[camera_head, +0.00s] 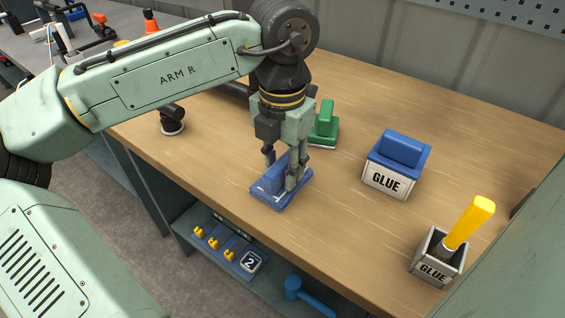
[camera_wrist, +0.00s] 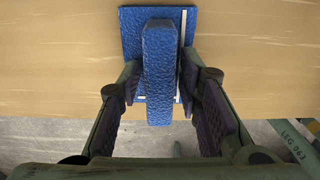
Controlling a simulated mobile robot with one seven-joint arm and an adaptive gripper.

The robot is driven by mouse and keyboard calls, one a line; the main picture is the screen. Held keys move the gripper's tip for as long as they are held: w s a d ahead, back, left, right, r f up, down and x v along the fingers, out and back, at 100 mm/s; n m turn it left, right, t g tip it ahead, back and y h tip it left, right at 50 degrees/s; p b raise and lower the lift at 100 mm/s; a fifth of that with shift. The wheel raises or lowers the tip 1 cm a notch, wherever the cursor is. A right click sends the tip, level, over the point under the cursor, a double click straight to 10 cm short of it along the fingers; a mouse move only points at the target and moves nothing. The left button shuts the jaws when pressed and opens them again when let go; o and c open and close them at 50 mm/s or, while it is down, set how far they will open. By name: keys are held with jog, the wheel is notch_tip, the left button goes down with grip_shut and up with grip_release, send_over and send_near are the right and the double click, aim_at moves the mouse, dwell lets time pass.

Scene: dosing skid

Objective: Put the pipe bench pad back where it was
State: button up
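A blue pad (camera_head: 267,194) with a flat base and a raised, rounded grip block lies on the wooden bench near its front edge. My gripper (camera_head: 281,167) points down over it, with one finger on each side of the grip block. In the wrist view the blue pad (camera_wrist: 160,75) sits between my fingers (camera_wrist: 160,80), with narrow gaps beside the block. The gripper looks open around it, not clamped. Pale lines show along the base's side. The pad's far side is partly hidden in the head view. I cannot tell whether this is the pipe bench pad.
A green pad-like block (camera_head: 325,126) stands behind my gripper. To the right are a GLUE box (camera_head: 386,182) topped by a blue block (camera_head: 402,148) and a GLUE pot (camera_head: 432,262) with a yellow-handled tool. A shelf (camera_head: 215,250) lies below the bench's front edge (camera_head: 235,215).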

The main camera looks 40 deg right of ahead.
aim_at(282, 162)
jog(key=shift+o, duration=0.6)
jog(key=shift+r, duration=0.4)
notch_tip(282, 162, up, 12)
jog(key=shift+f+p, duration=0.2)
jog(key=shift+p, duration=0.1)
